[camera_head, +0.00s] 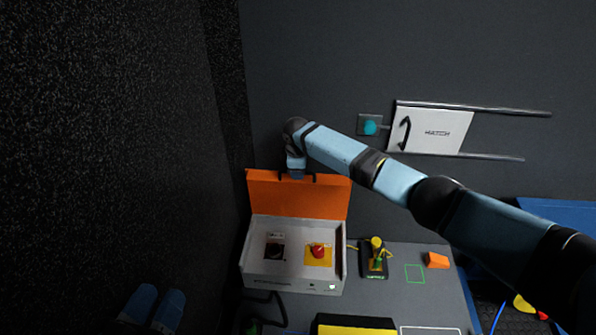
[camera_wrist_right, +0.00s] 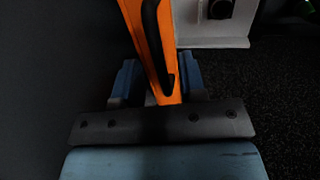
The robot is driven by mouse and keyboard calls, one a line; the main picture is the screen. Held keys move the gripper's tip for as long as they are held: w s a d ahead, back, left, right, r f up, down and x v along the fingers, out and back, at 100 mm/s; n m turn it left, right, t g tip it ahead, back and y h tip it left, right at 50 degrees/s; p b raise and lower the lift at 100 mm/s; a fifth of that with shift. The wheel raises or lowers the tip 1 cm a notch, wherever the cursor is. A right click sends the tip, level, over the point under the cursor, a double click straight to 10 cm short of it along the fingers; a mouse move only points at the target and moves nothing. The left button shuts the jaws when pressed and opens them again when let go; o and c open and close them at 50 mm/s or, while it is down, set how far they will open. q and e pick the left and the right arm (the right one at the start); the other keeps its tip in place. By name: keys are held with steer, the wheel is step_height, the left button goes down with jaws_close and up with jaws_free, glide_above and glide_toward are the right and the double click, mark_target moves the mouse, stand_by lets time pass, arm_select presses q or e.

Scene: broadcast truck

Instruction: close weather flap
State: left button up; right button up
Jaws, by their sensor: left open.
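The orange weather flap (camera_head: 325,196) stands raised along the back edge of a white box (camera_head: 290,287), and the box's top is uncovered. My right gripper (camera_head: 297,174) is at the flap's top edge. In the right wrist view the flap (camera_wrist_right: 146,40) runs between the two blue fingers of my right gripper (camera_wrist_right: 158,78), with a black handle (camera_wrist_right: 152,30) along it. Whether the fingers press on it is unclear. My left gripper (camera_head: 155,296) is open and empty at the lower left, apart from the box.
Inside the box are a red button (camera_head: 317,250) on a yellow plate and a dark panel part (camera_head: 274,248). A yellow-and-green joystick (camera_head: 377,258) and an orange block (camera_head: 437,261) are to the right. A white hatch (camera_head: 431,131) is on the back wall; a dark wall rises left.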

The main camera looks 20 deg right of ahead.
jaws_close()
arm_select(q)
step_height(320, 180, up, 5)
steer(key=t+p, duration=0.2)
steer(key=p, duration=0.2)
steer(key=s+a+f+g+y+p, duration=0.2)
steer(key=a+f+g+y+p, duration=0.3)
steer(key=f+p, duration=0.5)
steer(key=shift+s+a+f+n+g, duration=0.3)
steer(key=shift+s+a+f+g, duration=0.1)
steer(key=shift+a+f+g, duration=0.35)
arm_select(e)
steer(key=s+a+f+t, duration=0.1)
steer(key=s+a+f, duration=0.1)
steer(key=s, duration=0.3)
steer(key=s+a+f+t, duration=0.1)
steer(key=s+a+f, duration=0.1)
steer(key=s, duration=0.3)
steer(key=s+a+f+h, duration=0.1)
steer(key=s+a+f, duration=0.1)
steer(key=s+f, duration=0.2)
steer(key=shift+s+t, duration=0.4)
arm_select(q)
steer(key=shift+d+f, duration=0.1)
